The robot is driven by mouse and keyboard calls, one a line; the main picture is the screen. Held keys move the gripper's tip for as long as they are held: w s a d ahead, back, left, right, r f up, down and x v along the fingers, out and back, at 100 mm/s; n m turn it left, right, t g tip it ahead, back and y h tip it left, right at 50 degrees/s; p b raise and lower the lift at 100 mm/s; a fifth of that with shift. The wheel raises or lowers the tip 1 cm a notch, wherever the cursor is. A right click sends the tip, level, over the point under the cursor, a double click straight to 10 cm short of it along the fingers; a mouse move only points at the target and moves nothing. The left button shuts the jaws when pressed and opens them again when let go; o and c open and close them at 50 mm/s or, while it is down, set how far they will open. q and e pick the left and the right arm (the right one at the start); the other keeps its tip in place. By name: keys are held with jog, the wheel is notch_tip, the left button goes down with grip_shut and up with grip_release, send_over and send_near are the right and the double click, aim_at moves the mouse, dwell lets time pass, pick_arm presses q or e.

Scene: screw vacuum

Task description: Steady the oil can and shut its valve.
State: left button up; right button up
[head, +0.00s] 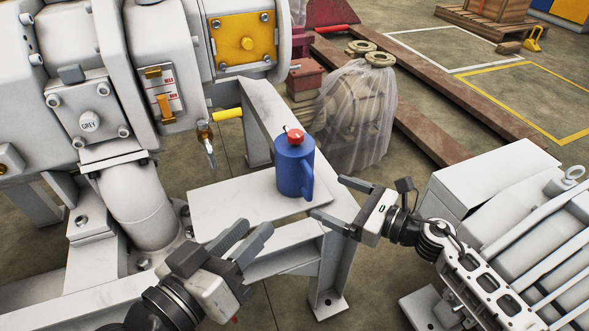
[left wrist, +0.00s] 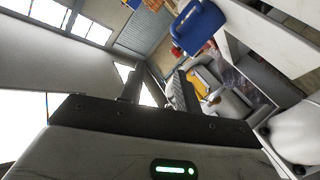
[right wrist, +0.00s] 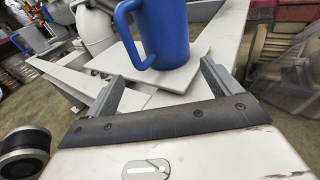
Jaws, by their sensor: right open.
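The blue oil can (head: 294,168) stands upright on a light plate (head: 228,213) on the white machine frame, with its handle towards the lower right. A red valve knob (head: 295,136) sits on its top. My right gripper (head: 329,197) is open and empty, just right of the can and facing its handle. The can is close ahead between the fingers in the right wrist view (right wrist: 160,32), its top cut off. My left gripper (head: 254,232) has parted fingers with nothing between them, in front and left of the can. The can also shows in the left wrist view (left wrist: 199,27).
A large grey machine (head: 130,190) fills the left side, with a small tap (head: 206,141) and yellow handle (head: 228,114) near the can. A plastic-wrapped item (head: 357,115) stands behind it. A white box with cylinders (head: 510,215) is at the right. The plate is otherwise clear.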

jog(key=b+x, duration=0.1)
jog(key=x, duration=0.6)
jog(key=shift+w+a+f+b, duration=0.1)
jog(key=shift+w+a+b, duration=0.2)
jog(key=shift+a, duration=0.25)
pick_arm(q)
jog(key=shift+w+r+t, duration=0.3)
jog(key=shift+r+t, duration=0.2)
jog(key=shift+r, duration=0.1)
pick_arm(e)
jog(key=c, duration=0.6)
pick_arm(q)
jog(key=shift+o, duration=0.9)
pick_arm(e)
jog(key=shift+c, duration=0.2)
pick_arm(q)
jog(key=shift+o, duration=1.2)
jog(key=shift+d+f, duration=0.1)
jog(key=shift+f, duration=0.15)
pick_arm(e)
jog(key=shift+w, duration=0.1)
pick_arm(q)
jog(key=m+g+h, duration=0.1)
jog(key=m+h, duration=0.1)
jog(key=m, duration=0.5)
send_near(288, 138)
jog(key=x, duration=0.8)
jog(key=shift+w, duration=0.2)
jog(key=shift+x, duration=0.8)
jog(key=shift+c, duration=0.3)
